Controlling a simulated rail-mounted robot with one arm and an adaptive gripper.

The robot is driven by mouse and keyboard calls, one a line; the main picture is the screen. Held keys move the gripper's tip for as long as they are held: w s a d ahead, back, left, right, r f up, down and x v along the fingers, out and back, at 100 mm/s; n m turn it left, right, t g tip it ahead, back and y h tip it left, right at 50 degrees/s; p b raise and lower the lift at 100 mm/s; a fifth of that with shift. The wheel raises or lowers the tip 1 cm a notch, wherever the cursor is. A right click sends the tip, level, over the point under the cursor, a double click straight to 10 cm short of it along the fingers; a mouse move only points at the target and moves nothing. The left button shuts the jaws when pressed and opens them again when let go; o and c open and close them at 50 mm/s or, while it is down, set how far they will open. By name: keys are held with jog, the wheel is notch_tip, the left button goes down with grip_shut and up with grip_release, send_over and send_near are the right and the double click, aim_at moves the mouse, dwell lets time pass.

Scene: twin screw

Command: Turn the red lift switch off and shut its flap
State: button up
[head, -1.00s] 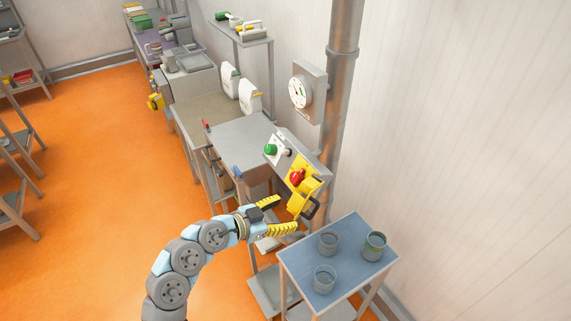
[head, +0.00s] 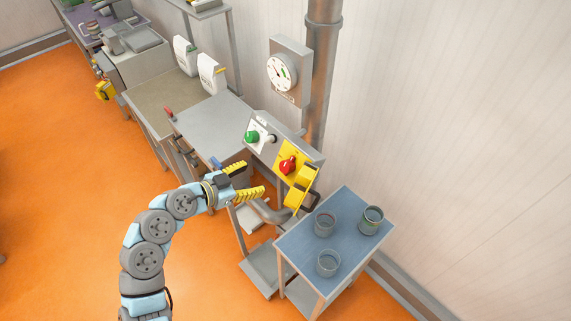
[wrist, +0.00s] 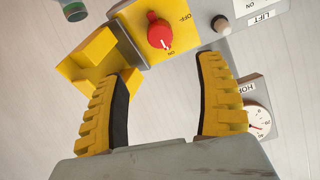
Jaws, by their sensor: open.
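The red lift switch (head: 288,165) sits on a yellow plate on the grey control panel. In the wrist view the red switch (wrist: 160,34) has its white mark towards the ON label, with OFF printed on another side. The yellow flap (head: 299,190) stands open at the plate's right-hand side; it also shows in the wrist view (wrist: 90,70), left of the switch. My gripper (head: 252,180) is open and empty, left of the flap and lower left of the switch, apparently touching neither. In the wrist view the left finger overlaps the flap in the picture; I cannot tell the gap.
A green knob (head: 251,137) is on the panel's left part. A dial gauge (head: 282,72) hangs on the wall beside a vertical pipe (head: 320,80). A blue-topped table (head: 345,240) with three cups stands at the right, close to the flap. Open orange floor lies left.

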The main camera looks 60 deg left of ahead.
aim_at(284, 167)
jog(key=p+x, duration=0.3)
jog(key=x, duration=1)
jog(key=shift+r, duration=0.1)
jog(key=shift+w+a+f, duration=0.15)
jog(key=shift+w+f, duration=0.15)
jog(key=c, duration=1.2)
